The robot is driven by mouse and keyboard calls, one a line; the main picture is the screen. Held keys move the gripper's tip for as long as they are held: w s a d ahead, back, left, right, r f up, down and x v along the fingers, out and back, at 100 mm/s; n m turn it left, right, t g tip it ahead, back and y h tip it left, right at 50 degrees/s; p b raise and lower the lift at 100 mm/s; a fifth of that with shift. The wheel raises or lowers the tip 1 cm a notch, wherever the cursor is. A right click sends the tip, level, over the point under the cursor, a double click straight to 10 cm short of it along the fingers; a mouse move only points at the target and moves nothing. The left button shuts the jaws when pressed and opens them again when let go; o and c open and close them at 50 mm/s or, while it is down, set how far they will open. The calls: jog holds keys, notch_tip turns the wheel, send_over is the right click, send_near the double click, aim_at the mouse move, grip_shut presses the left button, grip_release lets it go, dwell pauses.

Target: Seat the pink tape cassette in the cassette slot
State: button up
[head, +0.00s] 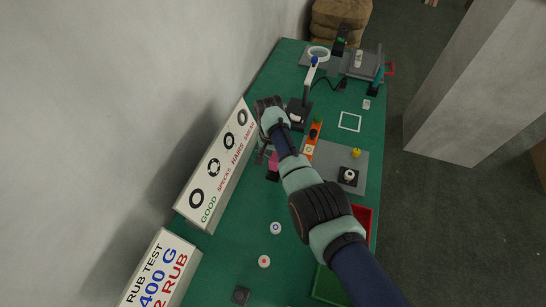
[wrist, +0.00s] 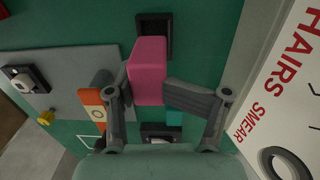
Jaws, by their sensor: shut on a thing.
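The pink tape cassette (wrist: 148,70) is clamped between the two fingers of my gripper (wrist: 146,92), which is shut on it. In the head view the cassette (head: 273,163) shows only partly beside my arm. In the wrist view a dark, square, framed opening (wrist: 155,35), which looks like the cassette slot, lies just beyond the cassette. The cassette's upper end overlaps its near edge in the picture. I cannot tell the height gap between them, and the cassette does not visibly sit inside. In the head view I cannot make out this opening clearly.
A long white sign (head: 217,168) stands to the left. An orange part (head: 309,150) and a grey plate (head: 350,158) with a yellow knob (head: 356,152) lie to the right. Two small round pieces lie on open green mat in front.

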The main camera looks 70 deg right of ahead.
aim_at(272, 165)
jog(key=shift+f+b, duration=2.35)
jog(key=shift+f, duration=0.35)
jog(key=shift+f, duration=0.2)
jog(key=o, duration=1.7)
jog(key=r, duration=1.2)
jog(key=shift+w+r, duration=0.1)
jog(key=shift+w, duration=0.15)
